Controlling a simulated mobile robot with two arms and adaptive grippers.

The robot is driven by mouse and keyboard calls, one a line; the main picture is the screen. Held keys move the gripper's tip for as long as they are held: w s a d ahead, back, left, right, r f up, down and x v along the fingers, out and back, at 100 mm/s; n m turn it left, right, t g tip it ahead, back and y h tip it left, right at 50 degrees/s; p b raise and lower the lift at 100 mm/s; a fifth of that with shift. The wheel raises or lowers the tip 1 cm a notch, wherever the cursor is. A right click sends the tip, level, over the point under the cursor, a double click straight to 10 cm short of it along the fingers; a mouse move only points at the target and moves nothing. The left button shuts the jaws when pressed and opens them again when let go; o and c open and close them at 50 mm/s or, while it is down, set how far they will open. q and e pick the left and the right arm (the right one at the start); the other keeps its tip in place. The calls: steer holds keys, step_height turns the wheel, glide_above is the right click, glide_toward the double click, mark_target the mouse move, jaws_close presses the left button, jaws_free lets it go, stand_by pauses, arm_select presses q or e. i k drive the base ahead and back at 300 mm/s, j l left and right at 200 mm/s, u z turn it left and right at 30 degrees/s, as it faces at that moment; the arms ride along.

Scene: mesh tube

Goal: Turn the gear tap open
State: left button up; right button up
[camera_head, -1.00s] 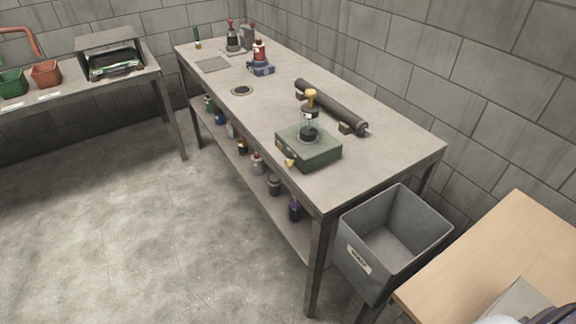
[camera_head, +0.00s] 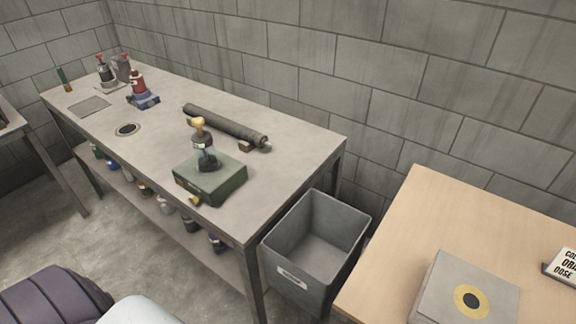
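A green box (camera_head: 225,185) stands near the front edge of the grey workbench (camera_head: 285,150). A dark, clear-sided vessel (camera_head: 205,158) with a yellow knob (camera_head: 198,124) on top stands upright on it. A small yellow tap-like piece (camera_head: 195,199) sticks out low on the box's front side. I cannot tell for sure which of these yellow parts is the gear tap, or how far it is turned. A dark mesh tube (camera_head: 225,124) lies behind the box. Neither of my grippers is in view.
A grey bin (camera_head: 290,250) stands at the bench's right end. A wooden table (camera_head: 430,210) at right bears a grey box (camera_head: 465,290) with a yellow ring. Red-topped devices (camera_head: 138,90) stand at the bench's far left. Bottles fill the lower shelf.

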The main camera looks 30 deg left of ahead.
mark_target(194, 200)
steer(key=j+z, duration=0.25)
steer(key=j, duration=0.15)
steer(key=j+z, duration=0.3)
steer(key=j, duration=0.15)
steer(key=j+z, duration=0.25)
steer(key=j, duration=0.15)
steer(key=k+j+z, duration=0.15)
steer(key=j+z, duration=0.15)
steer(key=k+j+z, duration=0.25)
steer(key=j, duration=0.2)
steer(key=j+z, duration=0.3)
steer(key=k+j+z, duration=0.25)
steer(key=j, duration=0.1)
